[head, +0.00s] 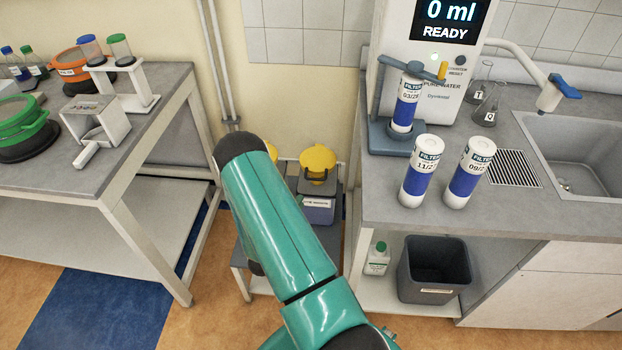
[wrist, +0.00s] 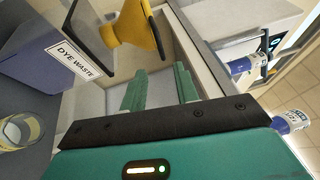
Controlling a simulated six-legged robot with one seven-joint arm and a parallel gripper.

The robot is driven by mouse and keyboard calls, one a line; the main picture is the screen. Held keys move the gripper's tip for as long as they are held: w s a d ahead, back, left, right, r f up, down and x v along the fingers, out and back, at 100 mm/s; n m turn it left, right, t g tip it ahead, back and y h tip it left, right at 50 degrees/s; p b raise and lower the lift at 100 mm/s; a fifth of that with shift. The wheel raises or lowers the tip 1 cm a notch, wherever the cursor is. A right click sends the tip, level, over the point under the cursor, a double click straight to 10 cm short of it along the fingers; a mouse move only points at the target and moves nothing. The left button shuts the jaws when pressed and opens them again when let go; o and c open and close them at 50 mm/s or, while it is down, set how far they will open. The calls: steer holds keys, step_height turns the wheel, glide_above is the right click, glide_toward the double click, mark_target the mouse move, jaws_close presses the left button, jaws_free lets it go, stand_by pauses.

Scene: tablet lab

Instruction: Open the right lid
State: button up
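The right yellow lid (head: 318,158) tops a funnel on a purple-blue container (head: 318,209) on a low stand between the benches; it looks shut. Another yellow lid (head: 271,151) shows at the left, mostly hidden behind my arm. In the wrist view a yellow funnel piece (wrist: 132,38) sits beside a dark-edged panel (wrist: 92,22), near a purple container (wrist: 32,38) labelled DYE WASTE. My gripper (wrist: 158,86) is open, its two green fingers apart with nothing between them. The yellow piece lies beyond the fingertips, apart from them. In the head view my arm hides the gripper.
The left bench (head: 128,170) and the right sink counter (head: 385,205) flank the stand closely. White-and-blue filter cartridges (head: 421,172) stand near the counter's edge. A dark bin (head: 434,270) sits below. A jar with yellow liquid (wrist: 20,131) shows in the wrist view.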

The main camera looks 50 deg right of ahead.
mark_target(315, 179)
steer(key=x, duration=1.1)
steer(key=shift+d+r, duration=0.1)
steer(key=shift+d, duration=0.15)
jaws_close()
